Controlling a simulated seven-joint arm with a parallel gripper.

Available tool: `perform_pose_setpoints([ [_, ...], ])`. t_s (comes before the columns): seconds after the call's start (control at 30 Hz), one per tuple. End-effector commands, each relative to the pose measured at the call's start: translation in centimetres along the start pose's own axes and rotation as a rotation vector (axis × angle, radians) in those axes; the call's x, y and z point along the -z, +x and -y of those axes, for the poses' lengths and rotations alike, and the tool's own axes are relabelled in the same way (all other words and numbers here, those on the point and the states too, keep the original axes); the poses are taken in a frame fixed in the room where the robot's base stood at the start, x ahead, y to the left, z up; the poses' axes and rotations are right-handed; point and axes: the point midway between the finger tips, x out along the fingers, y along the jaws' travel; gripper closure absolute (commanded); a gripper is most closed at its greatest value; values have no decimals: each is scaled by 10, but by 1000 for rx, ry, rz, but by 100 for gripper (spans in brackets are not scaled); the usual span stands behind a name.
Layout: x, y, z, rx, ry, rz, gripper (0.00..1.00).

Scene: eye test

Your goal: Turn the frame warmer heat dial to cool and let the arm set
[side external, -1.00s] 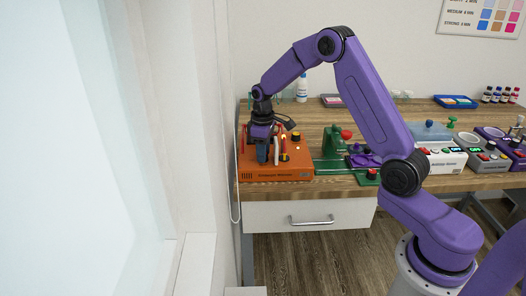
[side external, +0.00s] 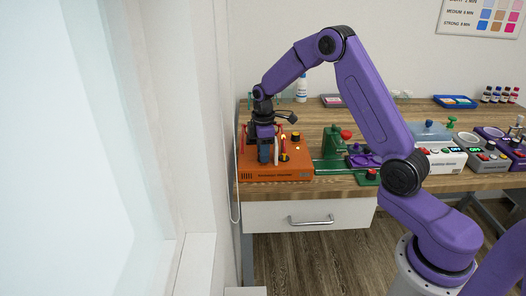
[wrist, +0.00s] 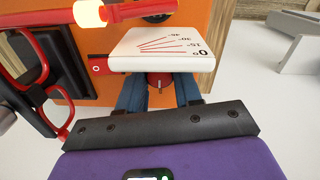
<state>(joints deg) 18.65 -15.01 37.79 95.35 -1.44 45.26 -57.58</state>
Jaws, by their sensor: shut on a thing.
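The orange frame warmer (side external: 290,173) sits at the left end of the wooden bench; its orange top also shows in the wrist view (wrist: 222,18). My gripper (side external: 264,160) points down over its left part. In the wrist view my blue fingers (wrist: 160,94) are shut on a small round red knob (wrist: 159,79) with a pale line, partly hidden under a white angle plate (wrist: 160,48). Black knobs on yellow bases, one at the back (side external: 296,137), stand right of my gripper. Their settings are unreadable. A red frame (wrist: 38,75) lies at the wrist view's left.
A glowing tip (wrist: 89,13) on a red bar is close to the plate in the wrist view. A green stand (side external: 333,145) and a white device (side external: 440,158) stand to the right. The wall is close on the left.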

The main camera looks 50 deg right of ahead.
Motion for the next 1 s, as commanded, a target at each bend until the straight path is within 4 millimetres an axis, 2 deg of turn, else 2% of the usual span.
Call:
perform_pose_setpoints([
  [0.27,1,-1,-1,-4,0,-3,96],
  [0.3,1,-1,-1,-4,1,-3,63],
  [0.37,1,-1,-1,-3,1,-3,43],
  [0.4,1,-1,-1,-3,1,-2,40],
  [0.77,0,-5,-1,-2,1,-2,40],
  [0.87,1,-16,-1,-4,1,-3,40],
  [1.0,1,-42,-1,-7,1,-4,40],
])
